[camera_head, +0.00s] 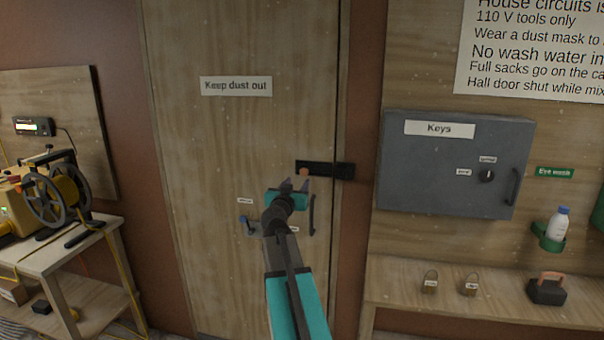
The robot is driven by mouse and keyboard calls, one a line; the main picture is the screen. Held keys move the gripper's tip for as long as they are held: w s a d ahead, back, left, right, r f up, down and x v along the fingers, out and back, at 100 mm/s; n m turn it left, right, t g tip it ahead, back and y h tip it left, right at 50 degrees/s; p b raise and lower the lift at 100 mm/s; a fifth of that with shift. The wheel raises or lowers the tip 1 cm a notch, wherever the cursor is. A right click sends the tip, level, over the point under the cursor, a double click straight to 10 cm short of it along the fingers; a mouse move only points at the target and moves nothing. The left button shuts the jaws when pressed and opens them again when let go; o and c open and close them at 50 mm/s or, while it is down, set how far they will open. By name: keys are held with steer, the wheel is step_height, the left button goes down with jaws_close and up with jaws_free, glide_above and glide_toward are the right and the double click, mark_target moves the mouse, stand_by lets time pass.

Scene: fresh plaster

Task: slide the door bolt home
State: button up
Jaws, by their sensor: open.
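The door (240,140) is wooden, carries a "Keep dust out" sign and looks shut in its frame. The black door bolt (325,169) lies level across the door's right edge and the frame. An orange-brown knob (304,172) shows near the bolt's left end. My gripper (294,184) is open, with its fingertips just below and left of the knob. I cannot tell whether they touch it. My arm hides part of the door below. How far the bolt reaches into the frame is too small to tell.
A dark pull handle (312,215) and a small lever (249,225) are on the door near my arm. A grey key cabinet (455,165) hangs to the right, above a wooden shelf (480,304) with padlocks. A machine table (60,255) stands at the left.

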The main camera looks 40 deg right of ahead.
mark_target(304, 172)
steer(key=shift+p+x, duration=2)
steer(key=shift+x, duration=3.05)
steer(key=shift+d, duration=0.1)
jaws_close()
